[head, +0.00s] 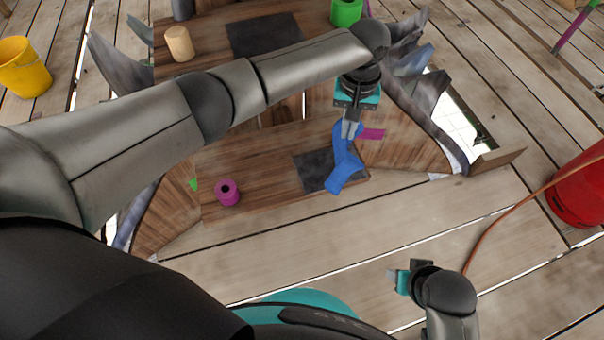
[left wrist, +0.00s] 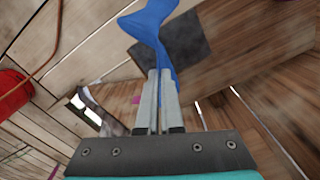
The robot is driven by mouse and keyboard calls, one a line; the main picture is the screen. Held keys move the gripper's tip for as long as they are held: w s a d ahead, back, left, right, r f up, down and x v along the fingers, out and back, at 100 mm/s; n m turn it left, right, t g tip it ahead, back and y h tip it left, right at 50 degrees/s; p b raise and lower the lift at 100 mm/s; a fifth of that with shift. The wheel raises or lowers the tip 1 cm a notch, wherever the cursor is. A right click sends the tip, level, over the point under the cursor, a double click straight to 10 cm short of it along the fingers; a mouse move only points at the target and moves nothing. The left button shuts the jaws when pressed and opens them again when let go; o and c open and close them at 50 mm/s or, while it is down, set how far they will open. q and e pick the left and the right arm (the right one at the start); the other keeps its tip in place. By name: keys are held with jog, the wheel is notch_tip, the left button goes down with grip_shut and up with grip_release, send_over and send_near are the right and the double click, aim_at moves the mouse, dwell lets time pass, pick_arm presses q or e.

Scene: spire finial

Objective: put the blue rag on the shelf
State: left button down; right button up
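The blue rag (head: 345,172) hangs from my left gripper (head: 350,130), with its lower part over a dark square on a low wooden board (head: 265,180). The left wrist view shows the rag (left wrist: 152,25) running up from the nearly closed fingertips (left wrist: 159,85). I cannot tell whether the rag's lower end touches the board. I take this brown board to be the shelf, though another wooden board (head: 200,38) with a dark square lies farther back. My right gripper (head: 398,280) is at the lower right, away from the rag; its fingers are unclear.
A magenta ring (head: 228,193) sits on the near board, and a magenta piece (head: 372,134) lies beside the left fingers. A tan cylinder (head: 179,43) and a green can (head: 346,12) stand on the far board. A yellow bucket (head: 24,68) and a red cylinder (head: 582,190) flank the area.

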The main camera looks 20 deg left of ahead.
pick_arm(q)
jog(key=s+a+f+n, duration=0.1)
jog(key=a+f, duration=0.4)
jog(key=s+a+f+n, duration=0.1)
jog(key=s+a+f, duration=0.1)
jog(key=a+f, duration=0.3)
jog(key=s+a+f+n, duration=0.1)
jog(key=s+a+f, duration=0.1)
jog(key=a+f, duration=0.3)
jog(key=shift+a+f, duration=0.15)
jog(key=shift+a, duration=0.4)
jog(key=shift+a+f, duration=0.15)
jog(key=shift+a, duration=0.4)
jog(key=c, duration=0.6)
grip_release()
jog(key=r+p, duration=0.1)
jog(key=p, duration=0.1)
jog(key=a+r+p, duration=0.1)
jog(key=r+p, duration=0.1)
jog(key=shift+s+a+r, duration=0.1)
jog(key=shift+s+r, duration=0.1)
jog(key=shift+r, duration=0.05)
